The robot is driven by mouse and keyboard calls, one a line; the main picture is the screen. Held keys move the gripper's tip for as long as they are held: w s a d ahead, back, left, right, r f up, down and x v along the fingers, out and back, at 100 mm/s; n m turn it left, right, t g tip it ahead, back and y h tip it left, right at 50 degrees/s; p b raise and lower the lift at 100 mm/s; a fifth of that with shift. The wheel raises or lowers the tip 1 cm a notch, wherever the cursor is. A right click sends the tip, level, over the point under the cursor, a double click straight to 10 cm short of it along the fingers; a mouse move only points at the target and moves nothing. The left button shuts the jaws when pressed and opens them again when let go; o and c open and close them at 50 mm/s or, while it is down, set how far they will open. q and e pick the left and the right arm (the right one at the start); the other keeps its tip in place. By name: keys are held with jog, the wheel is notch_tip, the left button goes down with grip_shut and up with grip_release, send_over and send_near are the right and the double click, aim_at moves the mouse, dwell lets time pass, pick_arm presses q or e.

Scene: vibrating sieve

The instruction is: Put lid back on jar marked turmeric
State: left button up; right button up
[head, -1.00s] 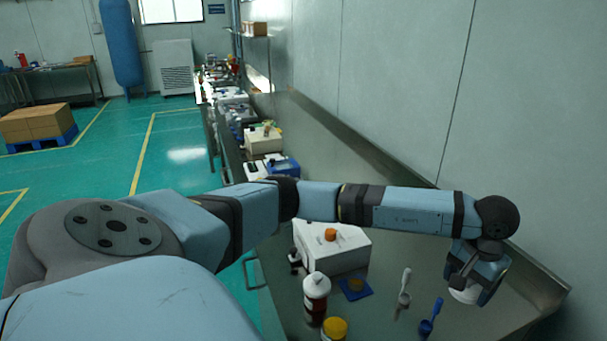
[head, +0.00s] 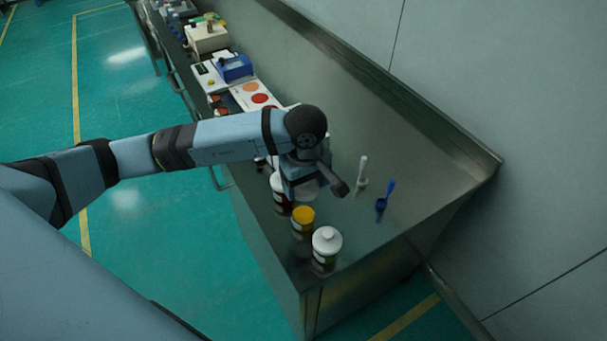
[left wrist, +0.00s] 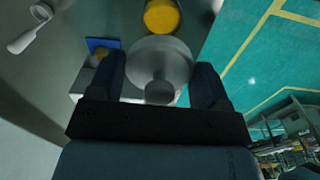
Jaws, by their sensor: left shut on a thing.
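My left gripper (head: 308,188) is shut on a white round lid (head: 306,193). The lid's knob sits between the two fingers in the left wrist view (left wrist: 160,92). The gripper holds the lid above the bench, beside and behind a jar with a yellow top (head: 303,217). That yellow top also shows in the left wrist view (left wrist: 162,17), just beyond the lid's edge and uncovered by it. I cannot read a marking on the jar, nor tell the height gap between lid and jar. My right gripper is not in view.
A white-capped jar (head: 326,241) stands near the bench's front edge. A white and dark red bottle (head: 279,192) is partly hidden by my gripper. A white scoop (head: 361,178) and a blue scoop (head: 383,201) lie to the right.

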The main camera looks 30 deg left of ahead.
pick_arm(q)
jog(key=shift+s+f+n, duration=0.15)
jog(key=shift+s+n, duration=0.05)
jog(key=shift+n, duration=0.1)
jog(key=shift+f+b, duration=0.35)
jog(key=shift+f, duration=0.4)
notch_tip(320, 180, down, 2)
jog(key=shift+f+b, duration=0.25)
jog(key=shift+b, duration=0.2)
jog(key=shift+f+b, duration=1.1)
jog(key=shift+b, duration=0.65)
jog(key=shift+f+b, duration=0.15)
jog(key=shift+b, duration=0.65)
dwell(0.7)
jog(key=o, duration=1)
